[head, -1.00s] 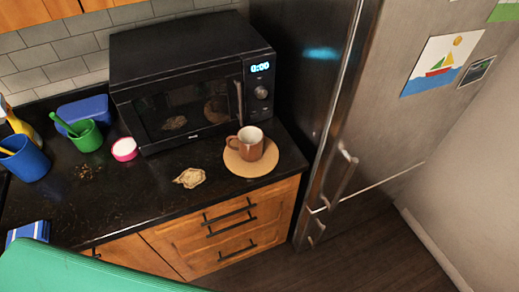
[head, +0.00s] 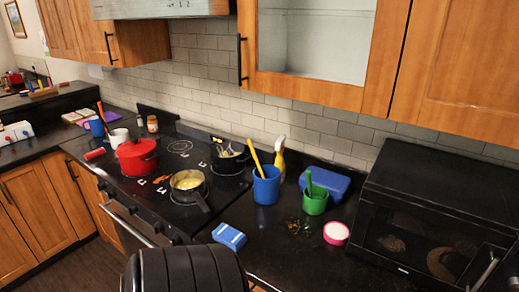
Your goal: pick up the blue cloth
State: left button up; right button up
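A small blue block-like bundle with white stripes (head: 228,236), which looks like a folded blue cloth, lies on the dark counter near its front edge, just right of the stove. A second blue thing (head: 326,181), smooth and rounded like a box or lid, lies farther back against the tiled wall. Neither of my grippers is in view. A dark ribbed shape at the bottom edge rises close to the striped bundle, and I see no fingers on it.
Behind the bundle stand a blue cup (head: 266,186), a yellow bottle (head: 279,160) and a green cup (head: 315,201). A pink-rimmed dish (head: 336,233) and dark crumbs lie nearby. The microwave (head: 433,225) is at right. The stove holds a red pot (head: 137,158) and pans.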

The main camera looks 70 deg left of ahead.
aim_at(235, 239)
jog(key=u, duration=2.4)
